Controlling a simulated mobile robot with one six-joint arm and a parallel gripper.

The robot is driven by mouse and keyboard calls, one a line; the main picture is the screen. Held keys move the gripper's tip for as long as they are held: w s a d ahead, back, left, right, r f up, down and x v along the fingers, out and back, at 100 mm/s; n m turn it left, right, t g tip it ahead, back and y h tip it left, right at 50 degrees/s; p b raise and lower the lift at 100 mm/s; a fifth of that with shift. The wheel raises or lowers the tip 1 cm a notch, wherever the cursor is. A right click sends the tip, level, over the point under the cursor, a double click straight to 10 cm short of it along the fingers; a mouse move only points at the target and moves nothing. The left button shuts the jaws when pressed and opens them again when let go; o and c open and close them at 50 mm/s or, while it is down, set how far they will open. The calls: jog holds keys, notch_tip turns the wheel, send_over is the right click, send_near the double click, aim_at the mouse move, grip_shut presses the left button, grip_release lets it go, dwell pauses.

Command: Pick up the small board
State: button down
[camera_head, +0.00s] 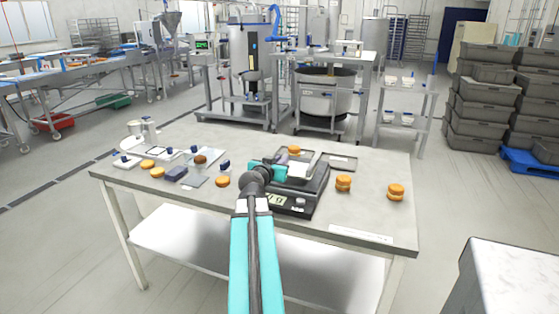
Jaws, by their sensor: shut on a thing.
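My gripper (284,171) is over the black scale in the middle of the table, with its fingertips mostly hidden by my wrist. It is shut on a small white flat piece (298,170) that shows just right of it and looks like the small board. I cannot tell whether this piece touches the scale (315,188).
A dark tray (337,161) lies behind the scale. A dark blue block (177,173) and small containers stand left. The right front is mostly clear.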

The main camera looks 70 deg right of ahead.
jog(key=a, duration=0.1)
jog(key=s+a, duration=0.1)
jog(key=a, duration=0.1)
jog(key=shift+s+r, duration=0.1)
jog(key=shift+s, duration=0.25)
jog(key=shift+b, duration=0.9)
jog(key=shift+b, duration=0.7)
jog(key=b, duration=0.5)
jog(key=shift+s+a, duration=0.2)
jog(key=shift+s, duration=0.05)
jog(key=a+b, duration=0.1)
jog(key=b, duration=0.3)
jog(key=a+b, duration=0.1)
jog(key=b, duration=0.3)
jog(key=shift+s+b, duration=0.3)
jog(key=shift+b, duration=0.05)
jog(key=shift+s+a+r, duration=0.2)
jog(key=shift+s+a, duration=0.15)
jog(key=shift+a, duration=0.25)
jog(key=shift+s+a+r, duration=0.15)
jog(key=shift+s+a, duration=0.15)
jog(key=shift+a, duration=0.3)
